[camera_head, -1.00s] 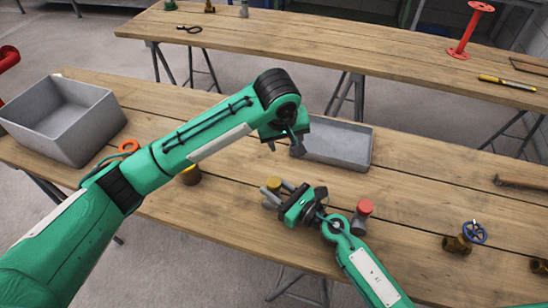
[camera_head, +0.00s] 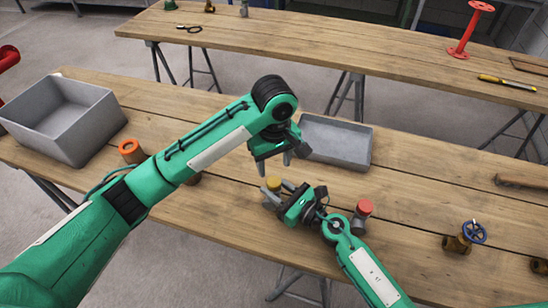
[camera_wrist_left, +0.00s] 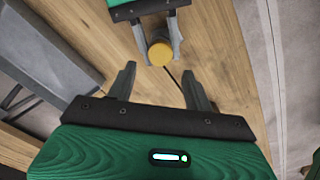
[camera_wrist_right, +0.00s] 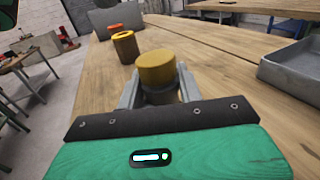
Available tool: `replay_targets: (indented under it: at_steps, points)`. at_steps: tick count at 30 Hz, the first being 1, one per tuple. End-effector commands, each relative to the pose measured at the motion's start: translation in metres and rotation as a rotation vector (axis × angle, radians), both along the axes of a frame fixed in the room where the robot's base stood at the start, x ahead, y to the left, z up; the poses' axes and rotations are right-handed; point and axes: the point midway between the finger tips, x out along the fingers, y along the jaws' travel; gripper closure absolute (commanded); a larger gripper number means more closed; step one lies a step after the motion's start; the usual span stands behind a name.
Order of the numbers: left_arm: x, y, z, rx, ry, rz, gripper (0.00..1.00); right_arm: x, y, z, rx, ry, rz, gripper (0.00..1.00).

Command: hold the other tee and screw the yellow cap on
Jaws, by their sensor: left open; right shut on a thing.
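The yellow cap (camera_head: 273,184) sits on top of a grey tee, which shows under the cap in the right wrist view (camera_wrist_right: 160,96). My right gripper (camera_head: 276,194) is shut on this tee below the cap, its fingers on either side. The cap looks upright and seated, but I cannot tell how far it is threaded. My left gripper (camera_head: 273,167) is open and empty above the cap. In the left wrist view the cap (camera_wrist_left: 160,53) lies just beyond the open fingertips (camera_wrist_left: 158,72). A second tee (camera_head: 359,222) with a red cap (camera_head: 364,207) stands right of my right gripper.
A shallow grey tray (camera_head: 337,141) lies behind the grippers. A deep grey bin (camera_head: 62,122) stands at the left, with an orange-topped fitting (camera_head: 131,150) beside it. A valve with a blue wheel (camera_head: 474,232) stands at the right. Open bench lies between tray and valve.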

Motion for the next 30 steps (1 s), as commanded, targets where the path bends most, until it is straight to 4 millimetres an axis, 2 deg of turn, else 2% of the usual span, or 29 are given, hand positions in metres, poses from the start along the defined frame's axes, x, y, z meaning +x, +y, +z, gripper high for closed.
replay_targets:
  at_steps: [6,15,26,27,30]
  points:
    - [-0.001,-0.001,-0.029,-0.002,0.004,0.001,0.48,0.0,0.0,0.001,0.001,-0.001,0.0,1.0]
    - [0.0,0.0,-0.06,0.001,0.0,0.002,0.48,0.0,0.0,0.001,0.001,-0.001,0.0,1.0]
    - [0.0,0.0,-0.066,0.001,-0.002,0.001,0.48,0.0,0.0,0.001,0.001,-0.001,0.0,1.0]
    - [0.0,0.0,-0.066,0.001,-0.002,0.001,0.5,0.0,0.0,0.001,0.001,-0.001,0.0,1.0]
    - [0.0,0.0,-0.066,0.001,-0.002,0.001,0.7,0.0,0.0,0.001,0.001,-0.001,0.0,1.0]
